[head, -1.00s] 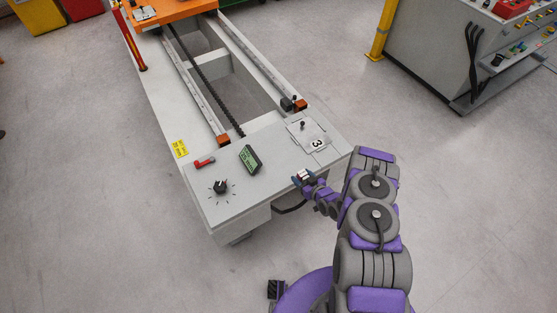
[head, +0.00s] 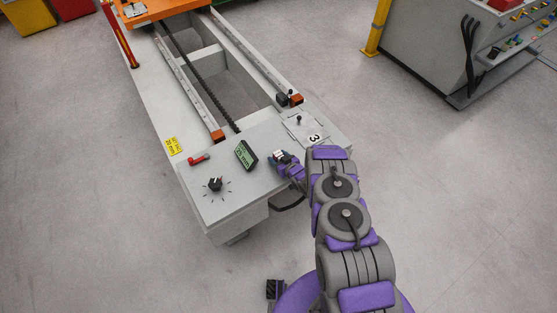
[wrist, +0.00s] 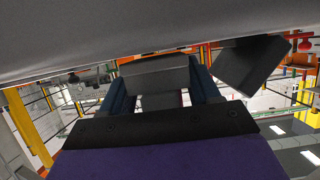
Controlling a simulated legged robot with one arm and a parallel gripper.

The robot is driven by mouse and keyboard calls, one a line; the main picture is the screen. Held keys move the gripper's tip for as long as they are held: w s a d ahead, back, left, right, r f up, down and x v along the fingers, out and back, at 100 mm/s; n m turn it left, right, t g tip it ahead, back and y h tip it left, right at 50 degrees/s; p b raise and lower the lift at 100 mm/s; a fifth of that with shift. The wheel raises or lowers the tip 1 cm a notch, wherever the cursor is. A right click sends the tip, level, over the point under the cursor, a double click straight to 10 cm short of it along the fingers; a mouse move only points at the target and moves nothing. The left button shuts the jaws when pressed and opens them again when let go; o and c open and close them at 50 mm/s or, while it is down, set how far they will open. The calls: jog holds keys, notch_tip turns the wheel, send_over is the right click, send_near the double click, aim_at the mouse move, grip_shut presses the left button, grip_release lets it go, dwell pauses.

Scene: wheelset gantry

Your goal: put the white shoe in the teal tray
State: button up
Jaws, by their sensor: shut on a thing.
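No white shoe and no teal tray show in either view. My gripper (head: 284,162) is over the near end of the grey machine bench (head: 235,205), just right of a small green display (head: 245,154). In the wrist view its dark blue fingers (wrist: 163,88) are on both sides of a small grey block (wrist: 155,72) and shut on it. In the head view the held piece looks small and pale, and my gripper hides part of it. I cannot tell whether it touches the bench top.
A black knob (head: 215,184) and a red lever (head: 199,159) are on the bench left of my gripper. A plate marked 3 (head: 303,128) lies beyond it. Rails (head: 255,58) lead to an orange carriage (head: 160,10). A grey control cabinet (head: 425,45) stands at right.

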jog(key=shift+f, duration=0.25)
jog(key=o, duration=1.5)
jog(key=shift+r, duration=0.1)
jog(key=p+v, duration=0.3)
jog(key=v, duration=0.9)
jog(key=shift+w+d, duration=0.1)
